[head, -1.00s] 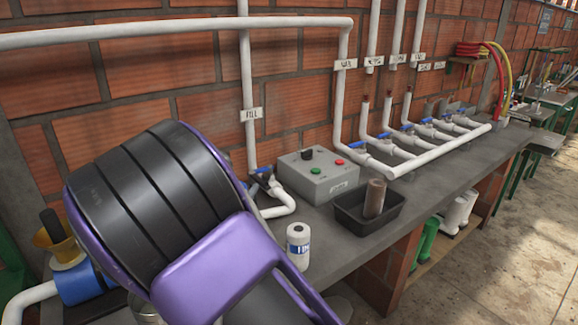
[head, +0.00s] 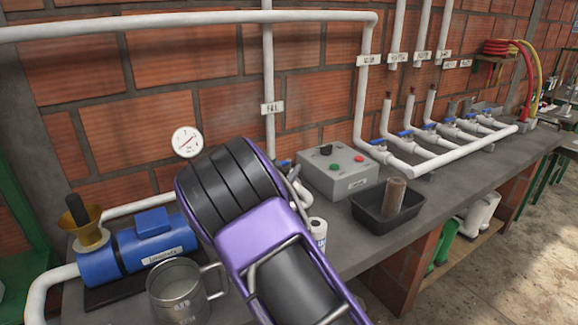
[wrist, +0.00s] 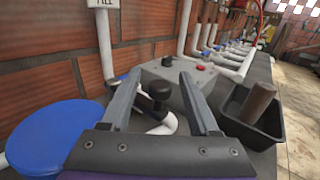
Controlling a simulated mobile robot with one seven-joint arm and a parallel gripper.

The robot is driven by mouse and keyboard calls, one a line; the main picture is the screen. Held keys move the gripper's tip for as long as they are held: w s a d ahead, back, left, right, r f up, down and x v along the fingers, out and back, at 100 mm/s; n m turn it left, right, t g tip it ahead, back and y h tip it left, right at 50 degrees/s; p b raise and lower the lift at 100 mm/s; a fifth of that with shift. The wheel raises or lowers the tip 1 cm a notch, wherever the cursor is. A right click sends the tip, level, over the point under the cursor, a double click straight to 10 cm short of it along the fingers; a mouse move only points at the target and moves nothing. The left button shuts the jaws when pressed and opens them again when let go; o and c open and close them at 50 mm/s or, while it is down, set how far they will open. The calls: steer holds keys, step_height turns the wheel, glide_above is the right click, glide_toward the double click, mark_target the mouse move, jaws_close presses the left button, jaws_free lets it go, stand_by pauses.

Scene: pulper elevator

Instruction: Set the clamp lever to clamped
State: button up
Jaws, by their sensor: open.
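My gripper (wrist: 159,76) is open in the wrist view, with its two grey fingers spread apart. A round black knob (wrist: 160,90) on a dark stem shows between the fingers, beyond the gripper's base. It looks like the clamp lever's knob, but no label confirms this, and its lever position cannot be told. I cannot tell whether a finger touches it. White piping (wrist: 170,123) curves beside it. In the head view, my purple and black arm hides the gripper and the knob.
A grey control box (head: 345,183) with buttons and a black tray (head: 375,222) holding a brown cylinder (head: 394,196) stand to the right. A blue pump (head: 130,247), metal mug (head: 178,292) and white bottle (head: 318,233) are near my arm. A gauge (head: 187,141) is behind.

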steer(key=shift+x, duration=1.3)
jaws_close()
stand_by(0.5)
